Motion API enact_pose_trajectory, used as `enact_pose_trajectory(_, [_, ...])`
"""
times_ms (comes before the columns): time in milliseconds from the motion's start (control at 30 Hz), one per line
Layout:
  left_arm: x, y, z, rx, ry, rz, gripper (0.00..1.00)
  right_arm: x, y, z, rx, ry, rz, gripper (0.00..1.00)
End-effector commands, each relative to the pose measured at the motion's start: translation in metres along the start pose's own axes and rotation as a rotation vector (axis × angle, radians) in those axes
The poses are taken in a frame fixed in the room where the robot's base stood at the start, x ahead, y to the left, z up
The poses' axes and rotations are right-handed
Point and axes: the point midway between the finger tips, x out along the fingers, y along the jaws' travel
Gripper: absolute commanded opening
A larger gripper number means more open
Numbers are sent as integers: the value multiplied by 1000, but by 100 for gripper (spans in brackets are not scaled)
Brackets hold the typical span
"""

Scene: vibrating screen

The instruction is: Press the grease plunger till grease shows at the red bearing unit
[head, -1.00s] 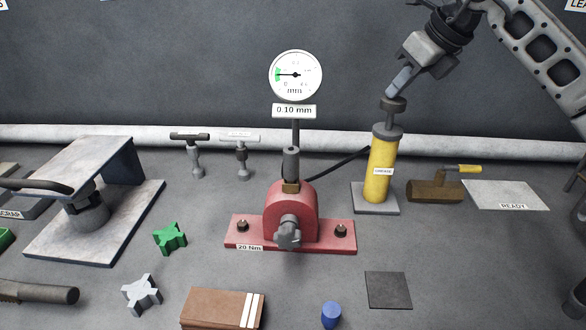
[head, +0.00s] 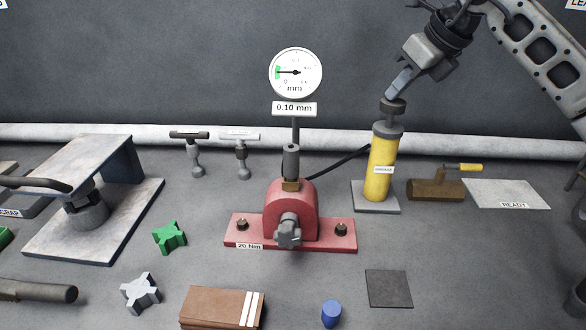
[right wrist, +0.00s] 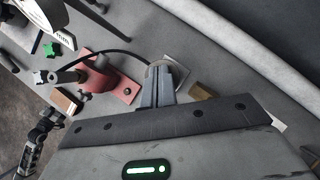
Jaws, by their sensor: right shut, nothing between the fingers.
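A yellow grease cylinder (head: 379,172) stands upright on a grey base plate right of the middle, with a dark plunger knob (head: 392,106) on top. My right gripper (head: 392,94) is shut and empty, its tips touching or just over the knob. In the right wrist view the shut fingers (right wrist: 161,86) hide most of the cylinder. The red bearing unit (head: 290,208) sits on a red base in the middle, joined to the cylinder by a black hose (head: 338,163). No grease can be made out on it. My left gripper is not in view.
A dial gauge (head: 295,73) reading 0.10 mm stands behind the bearing unit. Two T-handled tools (head: 241,156) stand at its left. A blue cap (head: 331,313) lies in front.

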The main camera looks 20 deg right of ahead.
Motion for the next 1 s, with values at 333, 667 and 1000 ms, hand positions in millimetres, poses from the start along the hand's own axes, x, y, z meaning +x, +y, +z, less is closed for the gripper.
enact_pose_trajectory(333, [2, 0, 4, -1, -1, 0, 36, 6, 0, -4, 0, 2, 0, 0])
enact_pose_trajectory(667, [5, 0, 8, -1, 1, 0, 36, 15, 0, -9, 0, 3, 0, 0])
enact_pose_trajectory(1000, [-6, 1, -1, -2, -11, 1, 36, -2, 0, 1, 0, 2, 0, 0])
